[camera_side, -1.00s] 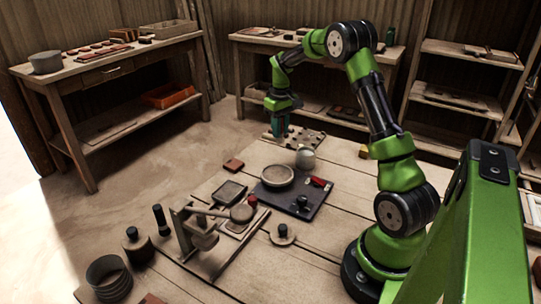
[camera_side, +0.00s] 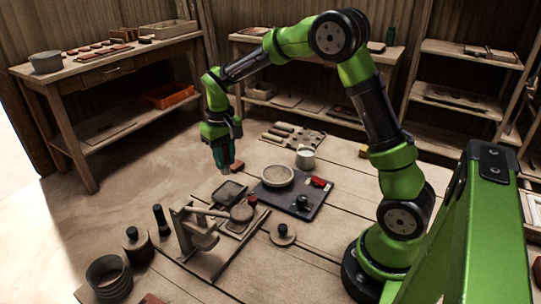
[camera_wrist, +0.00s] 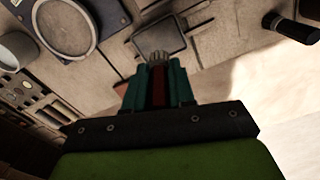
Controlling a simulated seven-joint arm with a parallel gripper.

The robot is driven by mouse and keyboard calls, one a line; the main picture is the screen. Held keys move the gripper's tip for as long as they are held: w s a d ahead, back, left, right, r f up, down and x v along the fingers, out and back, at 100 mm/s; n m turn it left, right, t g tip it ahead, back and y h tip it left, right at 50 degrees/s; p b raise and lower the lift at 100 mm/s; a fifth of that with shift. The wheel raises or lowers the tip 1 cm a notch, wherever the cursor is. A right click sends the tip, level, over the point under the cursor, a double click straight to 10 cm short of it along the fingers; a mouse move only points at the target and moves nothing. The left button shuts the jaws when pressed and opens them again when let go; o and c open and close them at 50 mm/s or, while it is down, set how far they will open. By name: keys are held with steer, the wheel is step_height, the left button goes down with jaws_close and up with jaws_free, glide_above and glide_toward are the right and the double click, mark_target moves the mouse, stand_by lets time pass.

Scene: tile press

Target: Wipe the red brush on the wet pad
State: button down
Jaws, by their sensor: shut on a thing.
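My gripper (camera_side: 222,162) is shut on the red brush and holds it beyond the work table's far left part. In the wrist view, the brush's red handle (camera_wrist: 158,88) shows between the teal fingers, and its pale bristles stick out past the fingertips. In the side view the fingers hide the brush. A dark, square, shallow-rimmed pad (camera_side: 230,191), which looks like the wet pad, lies nearer the camera than my gripper. It also shows in the wrist view (camera_wrist: 157,38), just past the bristles. I cannot tell the exact height of the bristles; they appear apart from the pad.
A reddish block (camera_side: 237,167) lies close beside my fingers. A wooden press (camera_side: 200,232) stands in front of the pad. A dark board (camera_side: 298,207) with a round dish (camera_side: 278,176) is to the right. A rack (camera_side: 293,136) and a pale jug (camera_side: 305,157) are behind.

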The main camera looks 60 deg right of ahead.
steer(key=shift+f, duration=3)
steer(key=shift+f, duration=0.6)
steer(key=shift+r, duration=3.6)
